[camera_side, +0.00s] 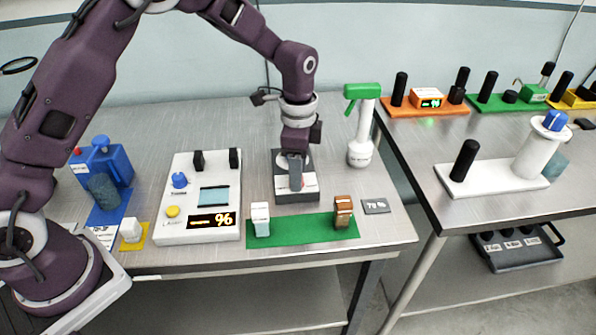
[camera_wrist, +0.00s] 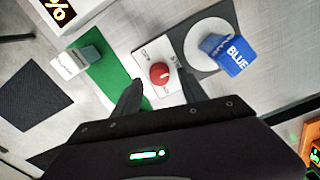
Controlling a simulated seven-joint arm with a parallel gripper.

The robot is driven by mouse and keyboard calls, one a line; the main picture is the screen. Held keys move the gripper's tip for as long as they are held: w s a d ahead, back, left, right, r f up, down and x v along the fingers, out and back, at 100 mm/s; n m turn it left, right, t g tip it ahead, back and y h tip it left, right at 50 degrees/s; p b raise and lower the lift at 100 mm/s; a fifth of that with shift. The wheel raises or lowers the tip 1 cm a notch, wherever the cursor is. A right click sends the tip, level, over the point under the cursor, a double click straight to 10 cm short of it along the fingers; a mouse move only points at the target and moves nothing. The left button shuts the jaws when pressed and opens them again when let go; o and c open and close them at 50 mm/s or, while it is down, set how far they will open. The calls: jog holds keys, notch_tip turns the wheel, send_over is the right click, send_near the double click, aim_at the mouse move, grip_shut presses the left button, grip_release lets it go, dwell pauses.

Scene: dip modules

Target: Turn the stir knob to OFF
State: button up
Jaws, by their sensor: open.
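The stir knob (camera_wrist: 160,73) is a round red knob with a pale mark, on the white front panel (camera_wrist: 172,48) of the stirrer. The small panel lettering is too blurred to read, so its setting is unclear. In the side view the stirrer (camera_side: 284,198) is a dark grey block, and my gripper (camera_side: 295,184) hangs over its front and hides the knob. In the wrist view my gripper's fingers (camera_wrist: 160,96) are apart and empty, one on each side of the knob's line. Whether they touch the panel cannot be told.
A blue vessel marked BLUE (camera_wrist: 236,57) stands on the stirrer's round white plate (camera_wrist: 196,38). A green mat (camera_side: 300,229) in front carries a white block (camera_side: 261,220) and a brown block (camera_side: 343,212). A white device (camera_side: 203,215) stands left, a green-topped spray bottle (camera_side: 361,140) right.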

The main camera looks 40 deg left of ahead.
jog(key=shift+f, duration=0.45)
jog(key=shift+c, duration=0.2)
grip_shut()
